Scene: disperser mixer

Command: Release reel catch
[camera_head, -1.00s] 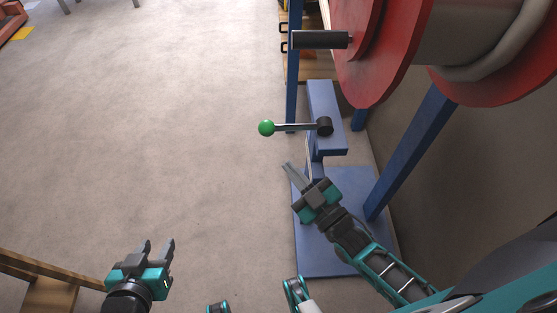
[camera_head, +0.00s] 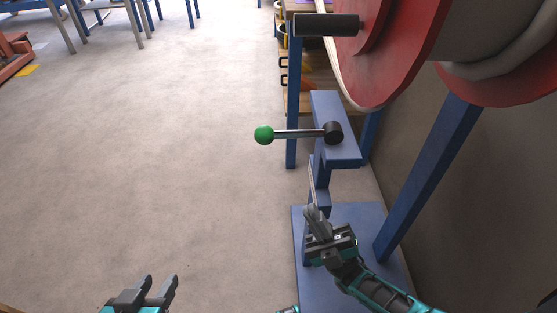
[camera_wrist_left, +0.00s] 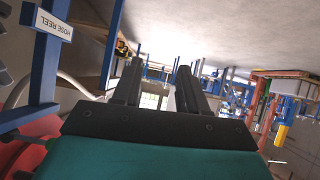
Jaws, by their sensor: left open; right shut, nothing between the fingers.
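The reel catch is a lever with a green ball knob (camera_head: 264,135) and a thin metal rod running right to a black pivot (camera_head: 334,133) on a blue bracket (camera_head: 342,148). The rod lies about level in the head view. The red hose reel (camera_head: 392,60) stands above it and to the right. My right gripper (camera_head: 311,180) is shut and empty, below the bracket and the rod, and looks apart from the knob. My left gripper (camera_head: 149,288) is open and empty at the lower left, far from the lever; its fingers also show in the left wrist view (camera_wrist_left: 158,80).
A black crank handle (camera_head: 326,25) juts left from the reel above the lever. Blue frame posts (camera_head: 430,170) and a blue base plate (camera_head: 335,290) surround my right arm. A "HOSE REEL" sign (camera_wrist_left: 52,27) shows in the left wrist view. Floor left of the lever is clear.

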